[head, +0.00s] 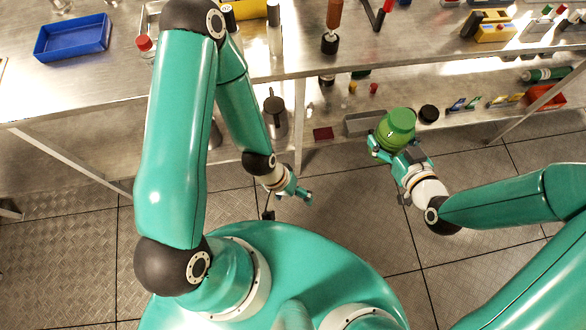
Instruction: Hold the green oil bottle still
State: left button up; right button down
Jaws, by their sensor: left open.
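The green oil bottle (397,127) is in the head view, right of centre, with its lighter green cap towards the camera. My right gripper (394,146) is shut on it and holds it above the floor in front of the bench; part of the bottle is hidden by the fingers. The bottle looks slightly tilted. My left gripper (300,194) is open and empty, to the left of the bottle and lower in the picture, apart from it.
A steel bench (110,75) with a lower shelf runs across the back. A blue tray (73,37) and a red-capped bottle (145,46) stand on the bench at left. A dark jug (275,115) and a grey tray (363,124) are lower down. Floor between my grippers is clear.

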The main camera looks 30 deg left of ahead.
jog(key=shift+r, duration=0.1)
jog(key=w+d+r+m+t+h, duration=0.1)
jog(key=w+d+m+h, duration=0.1)
jog(key=d+m+h, duration=0.2)
jog(key=w+d+r+m+t+h, duration=0.2)
jog(key=w+d+m+h, duration=0.1)
jog(key=d, duration=0.8)
jog(key=shift+w+d+r+m+h, duration=0.25)
jog(key=shift+m+h, duration=0.25)
jog(key=shift+h, duration=0.3)
